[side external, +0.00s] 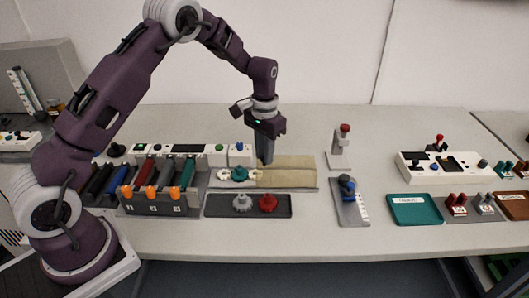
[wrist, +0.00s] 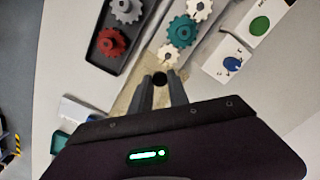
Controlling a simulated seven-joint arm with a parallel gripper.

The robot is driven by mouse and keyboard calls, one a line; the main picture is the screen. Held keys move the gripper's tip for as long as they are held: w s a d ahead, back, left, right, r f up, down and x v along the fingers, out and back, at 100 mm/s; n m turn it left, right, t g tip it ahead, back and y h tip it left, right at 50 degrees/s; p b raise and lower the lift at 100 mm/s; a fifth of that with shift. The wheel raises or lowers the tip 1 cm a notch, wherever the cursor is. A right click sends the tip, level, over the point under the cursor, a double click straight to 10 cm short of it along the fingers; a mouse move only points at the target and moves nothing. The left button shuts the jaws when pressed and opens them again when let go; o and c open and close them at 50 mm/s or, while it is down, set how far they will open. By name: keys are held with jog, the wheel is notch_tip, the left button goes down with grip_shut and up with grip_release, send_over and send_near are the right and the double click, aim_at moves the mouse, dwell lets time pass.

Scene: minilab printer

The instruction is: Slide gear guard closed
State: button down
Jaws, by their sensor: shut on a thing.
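The gear guard (side external: 296,171) is a beige, see-through-looking panel on the grey gear base, to the right of the gears in the side view. It also shows in the wrist view (wrist: 126,101). A teal gear (side external: 239,174) sits between two white gears and is uncovered; it also shows in the wrist view (wrist: 182,31). My gripper (side external: 266,162) points down at the guard's left part. In the wrist view its fingers (wrist: 160,82) are shut on a small dark round knob (wrist: 158,78). The knob is hidden behind the fingers in the side view.
A dark tray (side external: 218,207) with a grey gear and a red gear lies in front of the base. A row of control boxes (side external: 219,149) with buttons stands behind.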

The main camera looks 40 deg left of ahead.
jog(key=s+a, duration=1)
jog(key=shift+a, duration=0.1)
jog(key=c, duration=1.4)
grip_release()
jog(key=shift+o, duration=0.7)
jog(key=shift+r, duration=0.1)
